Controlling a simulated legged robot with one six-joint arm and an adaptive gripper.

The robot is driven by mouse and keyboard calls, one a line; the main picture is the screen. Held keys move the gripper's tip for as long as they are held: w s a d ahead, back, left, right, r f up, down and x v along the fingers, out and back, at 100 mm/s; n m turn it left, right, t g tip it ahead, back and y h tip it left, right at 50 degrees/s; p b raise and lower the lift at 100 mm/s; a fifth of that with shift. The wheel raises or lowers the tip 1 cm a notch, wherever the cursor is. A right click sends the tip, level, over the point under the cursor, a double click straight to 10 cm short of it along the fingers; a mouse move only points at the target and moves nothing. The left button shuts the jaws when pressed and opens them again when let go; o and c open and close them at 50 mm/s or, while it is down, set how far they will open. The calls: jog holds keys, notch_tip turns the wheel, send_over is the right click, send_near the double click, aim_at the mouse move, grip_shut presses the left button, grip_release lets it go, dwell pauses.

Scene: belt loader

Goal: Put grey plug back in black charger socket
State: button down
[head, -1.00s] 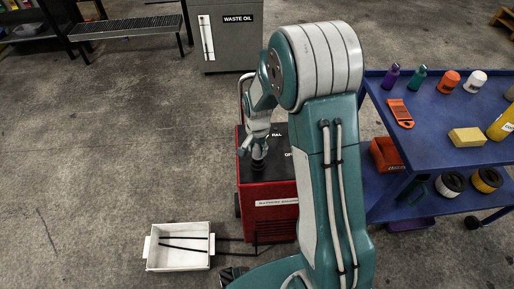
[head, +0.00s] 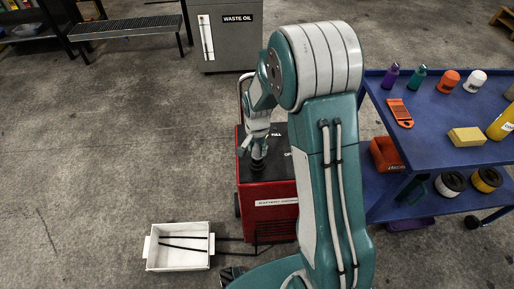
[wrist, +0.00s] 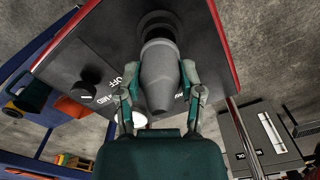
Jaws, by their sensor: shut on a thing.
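The grey plug (wrist: 160,78) is a tapered body between the two fingers of my gripper (wrist: 160,88) in the wrist view. My gripper is shut on it. The plug's far end meets the black socket (wrist: 157,20), a round collar on the charger's dark top panel; how deep it sits cannot be told. In the head view my gripper (head: 254,143) is above the red charger (head: 265,192), with the black socket (head: 258,165) directly below it. The plug itself is mostly hidden there by the fingers.
A black knob (wrist: 92,78) is on the charger panel. A white bin (head: 180,262) stands on the floor at the left. A blue cart (head: 430,135) with bottles and tools stands at the right. A grey waste oil cabinet (head: 228,45) is behind.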

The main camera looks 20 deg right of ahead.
jog(key=shift+f, duration=1.3)
jog(key=shift+c, duration=0.8)
grip_release()
notch_tip(320, 180, up, 12)
jog(key=shift+f, duration=0.1)
